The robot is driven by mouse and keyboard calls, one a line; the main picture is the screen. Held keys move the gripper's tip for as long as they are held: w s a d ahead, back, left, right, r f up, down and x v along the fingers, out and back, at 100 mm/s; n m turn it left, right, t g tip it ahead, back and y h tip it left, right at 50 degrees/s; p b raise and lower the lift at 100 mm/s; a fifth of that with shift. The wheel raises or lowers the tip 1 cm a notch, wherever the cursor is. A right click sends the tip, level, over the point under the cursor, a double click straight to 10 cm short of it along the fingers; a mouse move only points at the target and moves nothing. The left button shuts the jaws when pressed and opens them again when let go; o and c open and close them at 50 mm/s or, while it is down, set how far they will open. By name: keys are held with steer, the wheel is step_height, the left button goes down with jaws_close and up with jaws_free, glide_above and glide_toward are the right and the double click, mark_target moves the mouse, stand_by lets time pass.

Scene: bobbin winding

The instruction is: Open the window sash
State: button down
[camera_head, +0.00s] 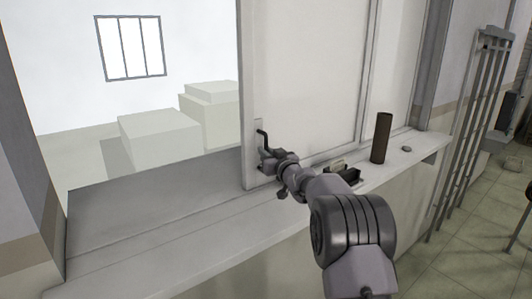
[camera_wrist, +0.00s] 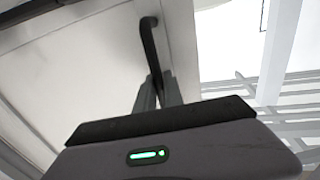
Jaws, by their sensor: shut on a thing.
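The window sash (camera_head: 300,70) is a pale framed panel that stands upright on the sill. The opening to its left is clear and shows a room beyond. A dark bent handle (camera_head: 262,137) sits on the lower part of the sash's left stile. My gripper (camera_head: 268,158) is at this handle, low on the stile. In the wrist view, the fingers (camera_wrist: 157,92) close together around the lower end of the dark handle (camera_wrist: 148,40). The sash (camera_wrist: 85,60) fills the left of that view. The exact contact on the handle is partly hidden by the fingers.
The sill (camera_head: 170,240) runs along the bottom of the window and is bare at left. A dark brown cylinder (camera_head: 381,138), a small dark box (camera_head: 347,175) and a small grey object (camera_head: 406,149) stand on it at right. A barred metal grille (camera_head: 478,120) is farther right.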

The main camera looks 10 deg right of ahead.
steer(key=shift+w+d, duration=0.1)
steer(key=shift+d, duration=0.2)
steer(key=c, duration=1.5)
jaws_free()
steer(key=shift+o, duration=0.2)
steer(key=s+d+b, duration=0.2)
steer(key=s+d, duration=0.1)
steer(key=s, duration=1.4)
steer(key=shift+d, duration=0.15)
steer(key=shift+s+b, duration=0.1)
steer(key=shift+b, duration=0.3)
